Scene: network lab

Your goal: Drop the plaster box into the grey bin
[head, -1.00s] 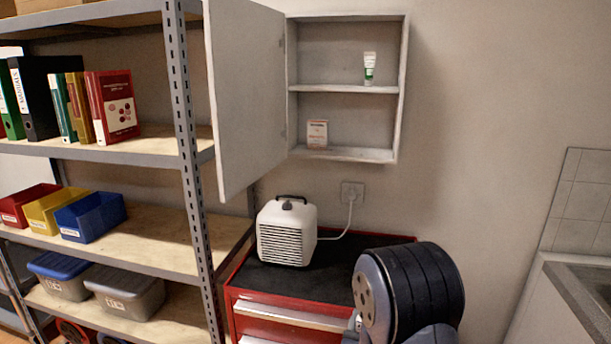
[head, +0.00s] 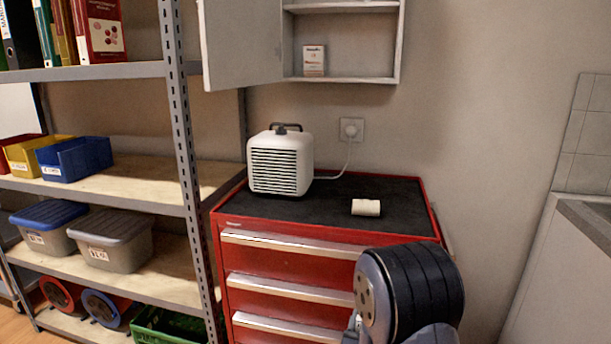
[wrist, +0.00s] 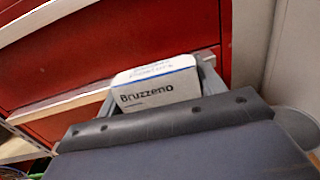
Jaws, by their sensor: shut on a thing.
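My gripper (wrist: 158,92) is shut on a white box (wrist: 155,84) lettered "Bruzzeno", with a blue line along its edge. In the wrist view the box sits between the grey fingers, in front of red drawers. In the head view my gripper and the held box do not show; only part of my arm does. A grey bin (head: 117,252) with a grey lid and a label stands on a lower shelf at left. Its lid looks closed.
A red drawer cabinet (head: 290,236) carries a white heater (head: 280,163) and a white roll (head: 366,207). Left are metal shelves with a blue-lidded bin (head: 45,235) and coloured open bins. A small box (head: 314,60) stands in the open wall cabinet (head: 345,78).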

